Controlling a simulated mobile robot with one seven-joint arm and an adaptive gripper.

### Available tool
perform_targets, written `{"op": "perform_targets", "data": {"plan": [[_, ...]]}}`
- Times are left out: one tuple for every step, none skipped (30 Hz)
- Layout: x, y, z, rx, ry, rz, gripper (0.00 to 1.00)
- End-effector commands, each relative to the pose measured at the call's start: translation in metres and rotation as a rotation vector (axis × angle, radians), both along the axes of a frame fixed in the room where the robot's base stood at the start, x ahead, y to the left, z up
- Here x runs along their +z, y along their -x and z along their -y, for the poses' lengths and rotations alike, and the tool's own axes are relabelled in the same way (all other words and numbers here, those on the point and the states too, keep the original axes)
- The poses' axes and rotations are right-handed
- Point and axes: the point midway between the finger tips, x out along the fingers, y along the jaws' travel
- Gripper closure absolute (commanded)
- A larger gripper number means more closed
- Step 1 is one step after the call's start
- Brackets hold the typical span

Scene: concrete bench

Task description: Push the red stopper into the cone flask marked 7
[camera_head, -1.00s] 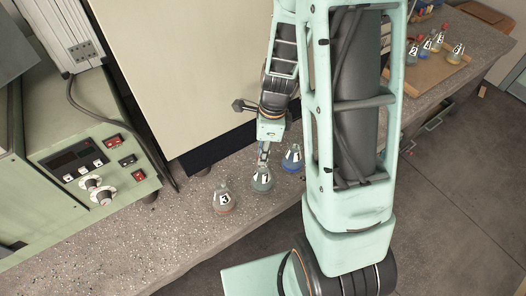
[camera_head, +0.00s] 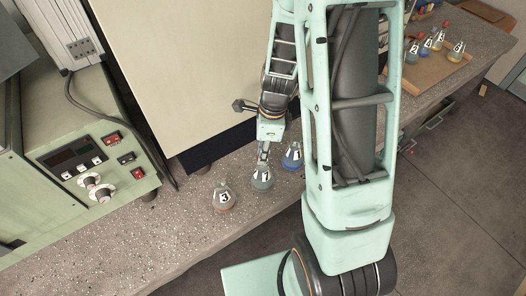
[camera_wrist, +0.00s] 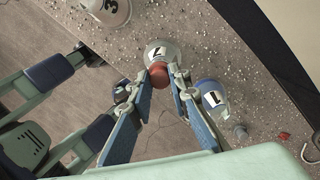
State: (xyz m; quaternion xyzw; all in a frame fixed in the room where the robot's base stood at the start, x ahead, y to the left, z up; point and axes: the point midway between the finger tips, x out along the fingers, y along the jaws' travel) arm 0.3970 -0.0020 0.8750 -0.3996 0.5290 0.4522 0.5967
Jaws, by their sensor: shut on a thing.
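The red stopper (camera_wrist: 158,74) is between my fingertips in the wrist view. My gripper (camera_wrist: 165,80) is shut on it; it also shows in the head view (camera_head: 264,152). The clear cone flask (camera_wrist: 164,50) below has a label that looks like a 7, though turned and small. In the head view this flask (camera_head: 262,182) stands upright on the bench, directly under my fingers. The stopper overlaps the flask's mouth; how deep it sits I cannot tell. In the head view the fingers hide the stopper.
A blue-liquid flask (camera_head: 292,161) stands close at right, and a flask marked 3 (camera_head: 224,203) at left. A green instrument box (camera_head: 85,150) is further left. A tray (camera_head: 425,70) with several flasks is at far right. The bench (camera_head: 150,235) is clear in front.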

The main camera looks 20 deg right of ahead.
Motion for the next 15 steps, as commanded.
{"op": "perform_targets", "data": {"plan": [[0.0001, 0.0, 0.0, 0.0, 0.0, 0.0, 0.94], [0.0001, 0.0, 0.0, 0.0, 0.0, 0.0, 0.94], [0.0001, 0.0, 0.0, 0.0, 0.0, 0.0, 0.94], [0.0001, 0.0, 0.0, 0.0, 0.0, 0.0, 0.82], [0.0001, 0.0, 0.0, 0.0, 0.0, 0.0, 0.79], [0.0001, 0.0, 0.0, 0.0, 0.0, 0.0, 0.74], [0.0001, 0.0, 0.0, 0.0, 0.0, 0.0, 0.71], [0.0001, 0.0, 0.0, 0.0, 0.0, 0.0, 0.68], [0.0001, 0.0, 0.0, 0.0, 0.0, 0.0, 0.63], [0.0001, 0.0, 0.0, 0.0, 0.0, 0.0, 0.63], [0.0001, 0.0, 0.0, 0.0, 0.0, 0.0, 0.63], [0.0001, 0.0, 0.0, 0.0, 0.0, 0.0, 0.63], [0.0001, 0.0, 0.0, 0.0, 0.0, 0.0, 0.63], [0.0001, 0.0, 0.0, 0.0, 0.0, 0.0, 0.63], [0.0001, 0.0, 0.0, 0.0, 0.0, 0.0, 0.63]]}}
